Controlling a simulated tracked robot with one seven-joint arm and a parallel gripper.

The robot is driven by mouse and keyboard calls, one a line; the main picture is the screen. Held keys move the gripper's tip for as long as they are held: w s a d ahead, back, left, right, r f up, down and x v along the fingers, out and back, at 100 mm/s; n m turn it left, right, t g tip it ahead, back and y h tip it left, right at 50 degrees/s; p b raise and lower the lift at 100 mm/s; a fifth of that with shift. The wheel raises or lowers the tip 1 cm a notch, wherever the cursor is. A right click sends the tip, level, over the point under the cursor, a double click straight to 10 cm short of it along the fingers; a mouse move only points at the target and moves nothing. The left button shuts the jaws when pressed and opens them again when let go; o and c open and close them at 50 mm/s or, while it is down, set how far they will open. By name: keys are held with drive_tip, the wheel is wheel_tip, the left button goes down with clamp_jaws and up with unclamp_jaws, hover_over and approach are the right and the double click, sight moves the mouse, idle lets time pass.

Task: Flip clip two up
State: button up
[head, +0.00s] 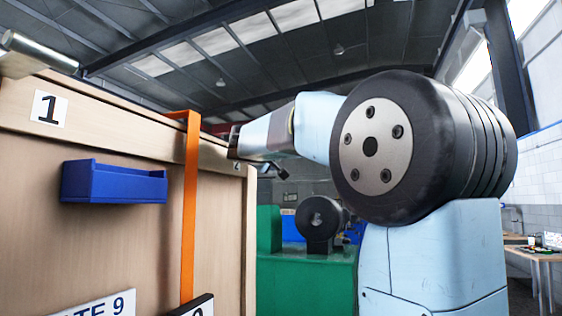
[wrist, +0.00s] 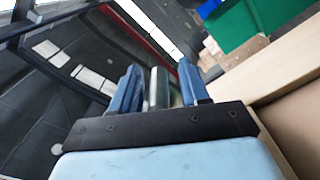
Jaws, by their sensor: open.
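A wooden panel (head: 110,130) stands at the left in the head view. At its top left corner, above the label 1 (head: 49,107), is a silver cylindrical clip part (head: 38,52). No label 2 can be read, so I cannot tell which clip is clip two. My gripper (head: 264,168) is at the panel's far right end, close to a small label that looks like 4 (head: 237,167). In the wrist view its two blue fingers (wrist: 160,72) are apart, with a metallic cylinder (wrist: 158,88) showing between them. I cannot tell whether they touch it.
A blue bin (head: 115,183) and an orange strip (head: 190,200) are on the panel's face. A sign ending in 9 (head: 95,307) sits low on it. A green machine (head: 305,280) stands behind, and a table (head: 540,255) is at the far right.

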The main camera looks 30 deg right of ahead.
drive_tip(key=v, duration=1.3)
drive_tip(key=shift+s+a, duration=0.15)
drive_tip(key=shift+a, duration=0.1)
drive_tip(key=s+d+f+g+y, duration=0.15)
drive_tip(key=s+f, duration=0.25)
drive_tip(key=f, duration=0.4)
drive_tip(key=s+f+g+y, duration=0.25)
drive_tip(key=s+f, duration=0.25)
drive_tip(key=f, duration=0.3)
drive_tip(key=s+f+g+y, duration=0.15)
drive_tip(key=s+f, duration=0.25)
drive_tip(key=f, duration=0.4)
drive_tip(key=s+a+f+m+g+y, duration=0.1)
drive_tip(key=s+a+f+y, duration=0.1)
drive_tip(key=s+f, duration=0.3)
drive_tip(key=s+a+f+m+y, duration=0.1)
drive_tip(key=s+f+y, duration=0.4)
drive_tip(key=f, duration=0.7)
drive_tip(key=shift+s+a+f+g, duration=0.2)
drive_tip(key=shift+s+a+g, duration=0.15)
drive_tip(key=shift+s+a, duration=0.5)
drive_tip(key=shift+w, duration=0.1)
